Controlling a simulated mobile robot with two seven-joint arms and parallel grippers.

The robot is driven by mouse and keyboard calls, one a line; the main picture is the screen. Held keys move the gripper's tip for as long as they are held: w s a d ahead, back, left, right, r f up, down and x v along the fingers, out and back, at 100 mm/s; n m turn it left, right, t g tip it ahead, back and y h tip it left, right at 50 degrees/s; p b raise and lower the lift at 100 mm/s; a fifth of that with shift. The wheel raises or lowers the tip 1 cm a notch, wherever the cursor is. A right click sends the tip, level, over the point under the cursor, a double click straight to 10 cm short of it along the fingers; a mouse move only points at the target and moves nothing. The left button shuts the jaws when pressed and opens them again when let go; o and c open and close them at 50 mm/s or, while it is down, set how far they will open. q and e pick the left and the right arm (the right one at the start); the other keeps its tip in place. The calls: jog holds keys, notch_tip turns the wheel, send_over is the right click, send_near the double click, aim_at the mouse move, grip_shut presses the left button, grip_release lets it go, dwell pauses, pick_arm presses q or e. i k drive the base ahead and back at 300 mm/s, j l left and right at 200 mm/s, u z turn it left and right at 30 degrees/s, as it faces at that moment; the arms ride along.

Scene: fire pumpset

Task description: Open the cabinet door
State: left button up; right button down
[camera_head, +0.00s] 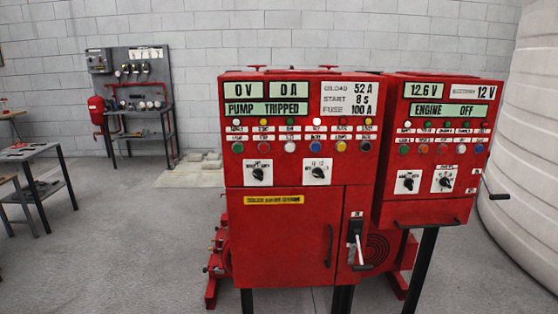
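A red control cabinet (305,130) stands in the centre on dark legs. Its upper panel has displays reading "PUMP TRIPPED", rows of lamps and buttons, and two black rotary knobs. Below them is the cabinet door (285,245), which looks closed, with a yellow label at its upper left. A dark vertical door handle (330,246) is near its right edge. A lever switch (356,240) with a light shaft and dark grip is on the narrow panel right of the door. Neither of my grippers shows in the head view.
A large white tank (528,140) is at far right. Work tables (40,150) are at left. Open floor (130,245) lies left of the cabinet.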

aim_at(281, 236)
jog(key=i+l, duration=0.2)
jog(key=l, duration=0.15)
jog(key=i+l, duration=0.15)
jog(key=l, duration=0.25)
jog(key=i+l, duration=0.2)
jog(key=l, duration=0.15)
jog(key=i+l, duration=0.2)
jog(key=l, duration=0.15)
jog(key=i+l, duration=0.2)
jog(key=l, duration=0.15)
jog(key=i+l, duration=0.15)
jog(key=l, duration=0.25)
